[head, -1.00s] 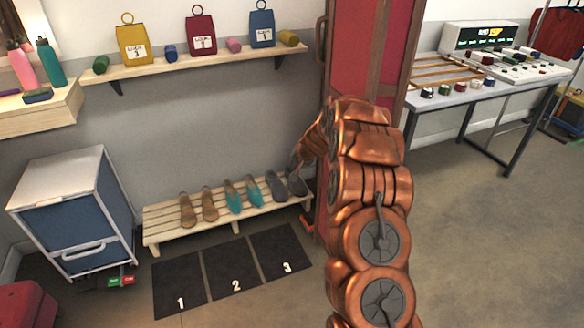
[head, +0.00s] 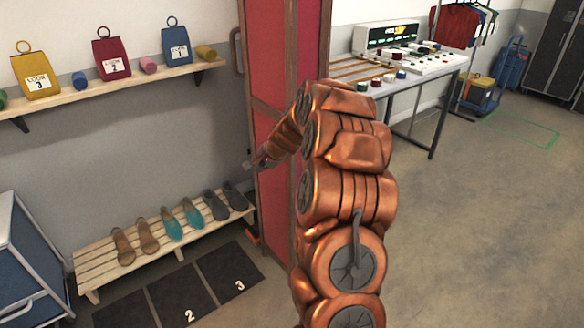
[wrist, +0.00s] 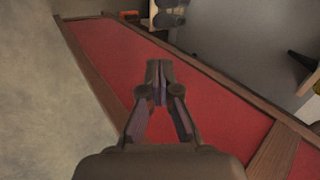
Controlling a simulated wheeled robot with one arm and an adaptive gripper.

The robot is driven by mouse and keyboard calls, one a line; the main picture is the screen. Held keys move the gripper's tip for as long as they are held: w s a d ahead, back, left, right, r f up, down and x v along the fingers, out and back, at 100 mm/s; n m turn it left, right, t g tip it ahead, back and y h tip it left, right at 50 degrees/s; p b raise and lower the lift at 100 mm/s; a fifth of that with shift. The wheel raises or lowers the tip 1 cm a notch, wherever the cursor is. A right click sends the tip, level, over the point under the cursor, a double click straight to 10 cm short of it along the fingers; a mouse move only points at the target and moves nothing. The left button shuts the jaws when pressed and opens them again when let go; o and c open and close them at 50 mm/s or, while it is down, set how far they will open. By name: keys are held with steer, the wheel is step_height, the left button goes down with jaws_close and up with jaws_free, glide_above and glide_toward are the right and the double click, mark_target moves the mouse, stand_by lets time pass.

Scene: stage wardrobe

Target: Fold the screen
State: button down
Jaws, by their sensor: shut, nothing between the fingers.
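The folding screen (head: 282,60) stands upright in the head view, with red panels in brown wooden frames. Its panels are set at an angle to each other, and my arm hides much of its lower part. A dark handle (head: 237,52) shows at its left edge. My gripper (head: 252,165) is at the left edge of the screen, below the handle, small and partly hard to make out. In the wrist view my gripper (wrist: 158,70) is shut and empty in front of a red panel (wrist: 215,105). I cannot tell whether it touches the panel.
A slatted bench (head: 165,240) with several shoes stands left of the screen, with numbered black mats (head: 230,268) before it. A shelf (head: 120,85) hangs above. A table (head: 420,82) with a control console stands behind right.

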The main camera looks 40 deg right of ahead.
steer(key=s+d+r+m+t+b, duration=0.1)
steer(key=s+d+r+m, duration=0.3)
steer(key=s+m, duration=0.55)
steer(key=s+d+r+m+b, duration=0.1)
steer(key=s+d+r+m, duration=0.1)
steer(key=s+d+m, duration=0.6)
steer(key=m, duration=0.2)
glide_toward(295, 167)
step_height(295, 167, down, 5)
steer(key=w, duration=0.2)
steer(key=shift+w+a+h, duration=0.25)
steer(key=shift+w+h, duration=0.05)
steer(key=shift+w, duration=0.75)
steer(key=shift+r+m+p, duration=0.2)
steer(key=shift+m+p, duration=0.05)
steer(key=shift+p, duration=0.1)
